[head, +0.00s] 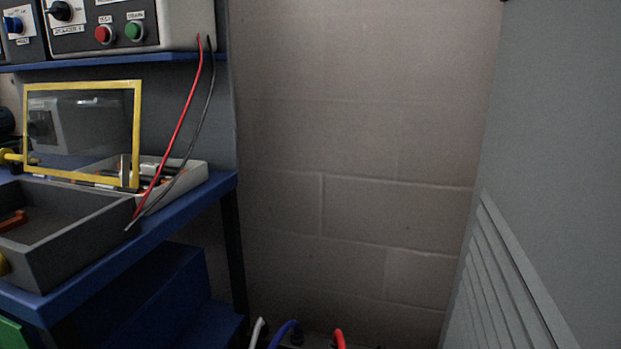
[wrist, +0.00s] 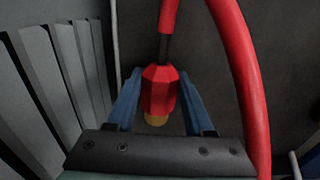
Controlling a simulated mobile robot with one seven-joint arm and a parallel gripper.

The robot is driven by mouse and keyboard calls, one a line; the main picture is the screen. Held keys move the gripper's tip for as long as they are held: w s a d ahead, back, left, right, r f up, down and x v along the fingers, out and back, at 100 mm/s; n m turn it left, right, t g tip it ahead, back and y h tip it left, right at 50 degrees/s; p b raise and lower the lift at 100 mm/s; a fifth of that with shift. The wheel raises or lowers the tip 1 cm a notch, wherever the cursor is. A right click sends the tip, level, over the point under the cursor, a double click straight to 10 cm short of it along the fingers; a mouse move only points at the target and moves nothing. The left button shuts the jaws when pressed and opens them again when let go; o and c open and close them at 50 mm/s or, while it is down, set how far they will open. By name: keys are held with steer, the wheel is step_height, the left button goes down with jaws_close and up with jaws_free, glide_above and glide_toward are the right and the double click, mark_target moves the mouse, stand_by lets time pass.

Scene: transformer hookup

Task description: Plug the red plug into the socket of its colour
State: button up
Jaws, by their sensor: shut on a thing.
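The red plug (wrist: 158,92) fills the middle of the wrist view, a faceted red body with a brass-coloured end toward the camera. My gripper (wrist: 159,80) is shut on it, one blue finger on each side. A thick red cable (wrist: 245,75) curves past the plug on the right in the wrist view. In the head view my gripper is out of sight; a short piece of red cable (head: 339,341) shows at the bottom edge. No red socket can be made out in either view.
A white cable (head: 257,333) and a blue cable (head: 283,332) rise at the head view's bottom edge. A grey louvred cabinet (head: 540,150) stands at right. A blue workbench (head: 180,220) with a grey bin (head: 65,245) stands at left. Bare block wall lies between.

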steer(key=shift+r+p, duration=2.75)
steer(key=shift+p, duration=0.15)
steer(key=shift+a, duration=0.1)
